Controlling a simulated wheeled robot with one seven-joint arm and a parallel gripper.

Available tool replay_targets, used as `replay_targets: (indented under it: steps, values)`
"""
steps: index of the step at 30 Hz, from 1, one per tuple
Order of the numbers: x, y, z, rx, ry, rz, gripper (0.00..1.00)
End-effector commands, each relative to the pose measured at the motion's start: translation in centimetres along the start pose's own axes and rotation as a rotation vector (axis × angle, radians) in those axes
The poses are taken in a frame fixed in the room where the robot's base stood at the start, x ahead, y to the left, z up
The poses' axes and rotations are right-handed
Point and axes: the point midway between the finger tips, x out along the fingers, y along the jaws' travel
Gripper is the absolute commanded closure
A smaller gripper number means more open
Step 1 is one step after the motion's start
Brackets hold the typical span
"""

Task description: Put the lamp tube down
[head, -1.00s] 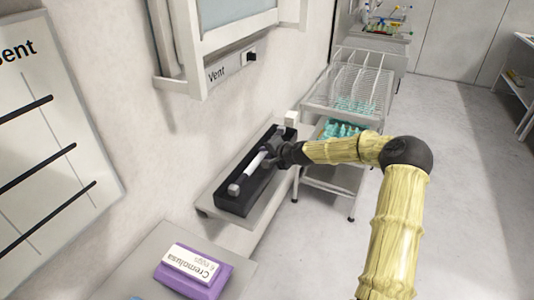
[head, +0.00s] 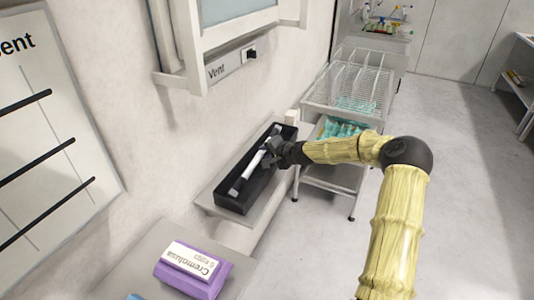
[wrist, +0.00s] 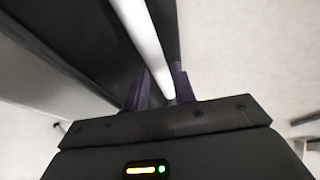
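The lamp tube (head: 250,171) is a slim white rod lying lengthwise along a long black tray (head: 225,203) on a wall shelf. In the head view its near end is low inside the tray. My gripper (head: 270,153) is at the upper half of the tube, coming in from the right. In the wrist view the white tube (wrist: 147,40) runs between my two dark purple fingers (wrist: 163,90), which sit close on both sides of it.
A wire-basket rack (head: 345,85) with teal items stands beyond the tray. A white wall cabinet (head: 235,25) hangs above. The floor to the right is clear.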

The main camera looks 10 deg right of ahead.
Motion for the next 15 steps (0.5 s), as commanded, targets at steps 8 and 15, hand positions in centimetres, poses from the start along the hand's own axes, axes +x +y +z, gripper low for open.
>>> replay_targets:
  steps: [8,15]
  values:
    - [0.1,0.6,0.2,0.004,-0.007,0.009,0.68]
    - [-0.8,-0.9,-0.2,0.003,-0.006,0.008,0.68]
